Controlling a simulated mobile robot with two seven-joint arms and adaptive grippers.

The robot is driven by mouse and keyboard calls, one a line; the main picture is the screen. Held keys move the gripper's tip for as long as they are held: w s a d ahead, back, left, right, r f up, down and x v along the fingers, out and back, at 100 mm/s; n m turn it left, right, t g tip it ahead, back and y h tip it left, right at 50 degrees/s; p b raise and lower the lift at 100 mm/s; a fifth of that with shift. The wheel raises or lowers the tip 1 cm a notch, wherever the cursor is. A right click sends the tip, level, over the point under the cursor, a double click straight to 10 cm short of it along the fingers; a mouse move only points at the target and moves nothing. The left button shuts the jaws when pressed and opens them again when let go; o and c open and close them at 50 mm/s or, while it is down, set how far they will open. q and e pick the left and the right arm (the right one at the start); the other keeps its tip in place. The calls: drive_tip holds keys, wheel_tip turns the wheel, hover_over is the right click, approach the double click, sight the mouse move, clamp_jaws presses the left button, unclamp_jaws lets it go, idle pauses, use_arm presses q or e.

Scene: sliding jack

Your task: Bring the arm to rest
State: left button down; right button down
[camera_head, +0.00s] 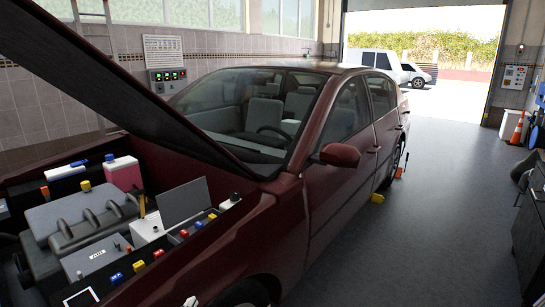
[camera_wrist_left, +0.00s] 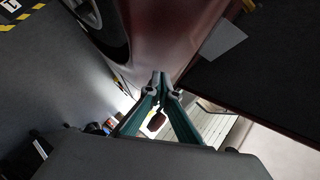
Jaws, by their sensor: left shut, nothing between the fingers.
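My left gripper (camera_wrist_left: 163,82) shows in the left wrist view, with its two green fingers and grey tips closed together and nothing between them. The dark red car's side lies beyond the fingertips in that view, and I see no contact with it. In the head view, a small pale part at the bottom edge may belong to my left gripper, but it is too small to be sure. My right gripper is in neither view.
The dark red car (camera_head: 330,200) stands with its hood up over an open engine bay. A yellow block (camera_head: 377,197) lies on the floor beside it. A dark cabinet (camera_head: 530,240) stands at the right. The grey floor between is clear. An orange cone (camera_head: 517,128) stands farther back.

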use_arm(q)
drive_tip(key=s+f+n+g+h, duration=0.1)
drive_tip(key=s+f+n, duration=0.1)
drive_tip(key=s+f, duration=0.3)
drive_tip(key=s+d+f+n+g, duration=0.1)
drive_tip(key=s+f+n, duration=0.2)
drive_tip(key=s, duration=0.9)
drive_tip(key=s+d+f+n+g+h, duration=0.1)
drive_tip(key=s+f+n, duration=0.2)
drive_tip(key=s+f, duration=0.4)
drive_tip(key=shift+s+d+h, duration=0.2)
drive_tip(key=shift+s+h, duration=0.1)
drive_tip(key=shift+s, duration=0.95)
drive_tip(key=shift+f, duration=0.1)
